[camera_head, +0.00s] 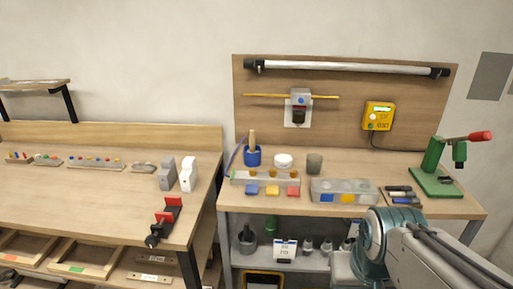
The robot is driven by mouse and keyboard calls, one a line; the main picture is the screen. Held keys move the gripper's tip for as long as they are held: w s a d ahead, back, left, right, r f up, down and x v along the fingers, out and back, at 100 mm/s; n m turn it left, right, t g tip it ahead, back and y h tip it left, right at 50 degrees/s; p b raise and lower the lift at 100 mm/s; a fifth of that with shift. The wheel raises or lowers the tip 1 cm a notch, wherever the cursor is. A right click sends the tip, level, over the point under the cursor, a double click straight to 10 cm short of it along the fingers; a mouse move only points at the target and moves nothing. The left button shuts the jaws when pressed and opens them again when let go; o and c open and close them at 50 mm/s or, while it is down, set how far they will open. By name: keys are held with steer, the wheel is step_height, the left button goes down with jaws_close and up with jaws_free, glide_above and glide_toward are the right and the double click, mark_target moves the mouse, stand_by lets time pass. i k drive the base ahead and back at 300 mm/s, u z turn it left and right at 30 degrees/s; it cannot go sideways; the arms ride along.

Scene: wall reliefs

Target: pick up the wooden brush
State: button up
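A light wooden handle (252,137) stands nearly upright in a small blue pot (252,158) at the back left of the right-hand workbench (300,208). It looks like the wooden brush; its lower end is hidden inside the pot. My arm shows at the lower right, in front of the bench's right part. My gripper cannot be made out in this view.
A white round container (283,161) and a grey-green cup (314,163) stand right of the pot. A rack (265,178) with colored blocks lies in front. A green press (435,170) and dark markers (401,195) sit at right. A red-black clamp (165,222) is on the left bench.

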mark_target(252, 143)
steer(key=u, duration=0.7)
steer(key=i, duration=1.25)
steer(key=z, duration=0.7)
